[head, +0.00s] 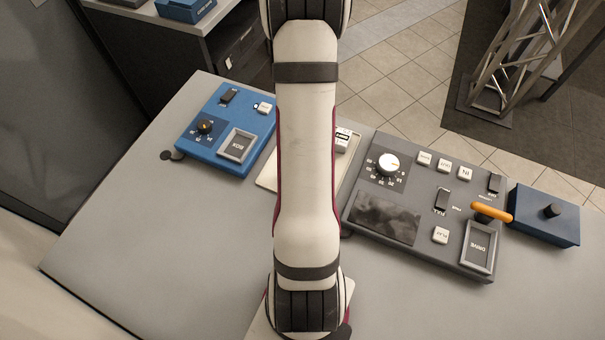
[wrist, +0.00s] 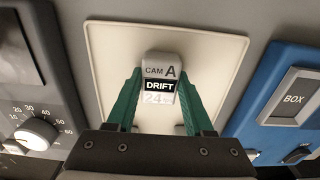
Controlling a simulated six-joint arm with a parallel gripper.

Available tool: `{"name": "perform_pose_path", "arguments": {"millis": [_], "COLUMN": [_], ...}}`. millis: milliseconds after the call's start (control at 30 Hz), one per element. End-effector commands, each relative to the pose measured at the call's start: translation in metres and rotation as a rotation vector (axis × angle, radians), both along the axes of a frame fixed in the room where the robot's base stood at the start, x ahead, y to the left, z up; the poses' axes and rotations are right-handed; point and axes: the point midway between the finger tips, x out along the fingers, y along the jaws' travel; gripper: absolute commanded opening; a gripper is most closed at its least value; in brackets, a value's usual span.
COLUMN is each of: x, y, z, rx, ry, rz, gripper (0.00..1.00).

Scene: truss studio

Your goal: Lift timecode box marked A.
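The timecode box marked A (wrist: 160,78) is a small pale grey block reading "CAM A" over a black "DRIFT" label and a faint "24". It sits over the cream tray (wrist: 215,55) in the wrist view. My gripper (wrist: 160,82) has its two green fingers on either side of this box, very close to its sides. I cannot tell whether they touch it. In the head view my arm hides the gripper and much of the tray (head: 267,170). A small white box with a black label (head: 342,139) shows right of the arm; I cannot tell whether it is box A.
A blue panel with a "BOX" button (head: 222,130) lies left of the tray. A grey control panel (head: 400,245) lies close on the right, with a dial and an orange-handled lever (head: 491,212). A small blue box (head: 545,228) stands beyond it. The front-left desk (head: 130,250) is clear.

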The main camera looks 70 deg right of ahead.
Motion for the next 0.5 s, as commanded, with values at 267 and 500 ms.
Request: {"name": "perform_pose_path", "arguments": {"millis": [267, 500], "x": [0.0000, 0.0000], "y": [0.0000, -0.0001], "z": [0.0002, 0.0007], "rx": [0.000, 0.000], "ry": [0.000, 0.000], "rz": [0.000, 0.000], "gripper": [0.00, 0.00]}}
